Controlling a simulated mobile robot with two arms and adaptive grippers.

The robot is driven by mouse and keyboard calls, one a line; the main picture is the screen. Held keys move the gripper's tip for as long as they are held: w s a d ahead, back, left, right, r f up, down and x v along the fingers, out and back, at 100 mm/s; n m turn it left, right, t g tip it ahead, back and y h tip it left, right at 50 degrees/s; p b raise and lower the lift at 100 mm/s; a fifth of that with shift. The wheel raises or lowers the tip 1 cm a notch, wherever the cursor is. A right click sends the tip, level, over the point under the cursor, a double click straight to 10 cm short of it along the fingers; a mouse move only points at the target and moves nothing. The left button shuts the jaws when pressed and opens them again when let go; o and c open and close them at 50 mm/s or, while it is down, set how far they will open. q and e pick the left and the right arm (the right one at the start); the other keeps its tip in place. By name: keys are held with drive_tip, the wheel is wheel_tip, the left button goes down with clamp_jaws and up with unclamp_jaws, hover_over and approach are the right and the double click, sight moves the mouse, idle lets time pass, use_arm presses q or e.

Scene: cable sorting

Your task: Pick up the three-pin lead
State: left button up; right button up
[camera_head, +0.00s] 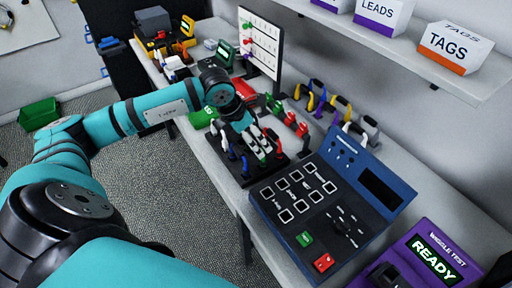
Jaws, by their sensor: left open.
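My left gripper (258,140) points down over a dark rack (247,178) on the bench and is open. The gripper and wrist hide part of the rack. Red plugs (296,125) stand just right of the gripper. Further back right is a row of looped leads (322,100) in purple, yellow and grey. My right gripper is not in view.
A blue test panel (330,205) with square sockets fills the bench right of the rack. A purple tester (432,258) reading READY is at lower right. A white board (260,42) stands behind. A shelf (400,45) with boxes overhangs at upper right. A green bin (38,113) sits on the floor.

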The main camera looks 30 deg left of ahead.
sight(256, 141)
use_arm(q)
drive_tip(key=x, duration=0.3)
drive_tip(key=shift+w+f+p, duration=0.15)
drive_tip(key=shift+f+p, duration=0.05)
drive_tip(key=shift+p, duration=0.2)
drive_tip(key=shift+w+d+f+p, duration=0.1)
drive_tip(key=shift+w+f+p, duration=0.05)
drive_tip(key=shift+f+p, duration=0.25)
drive_tip(key=p+x, duration=0.1)
drive_tip(key=x, duration=0.2)
drive_tip(key=shift+w+f, duration=0.2)
drive_tip(key=shift+f, duration=0.3)
drive_tip(key=c, duration=0.9)
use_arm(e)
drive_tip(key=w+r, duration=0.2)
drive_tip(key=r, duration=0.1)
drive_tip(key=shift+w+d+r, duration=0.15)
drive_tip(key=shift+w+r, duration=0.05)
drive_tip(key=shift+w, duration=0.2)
use_arm(q)
drive_tip(key=shift+w+r, duration=0.1)
drive_tip(key=shift+r+b, duration=0.65)
drive_tip(key=shift+r, duration=5.8)
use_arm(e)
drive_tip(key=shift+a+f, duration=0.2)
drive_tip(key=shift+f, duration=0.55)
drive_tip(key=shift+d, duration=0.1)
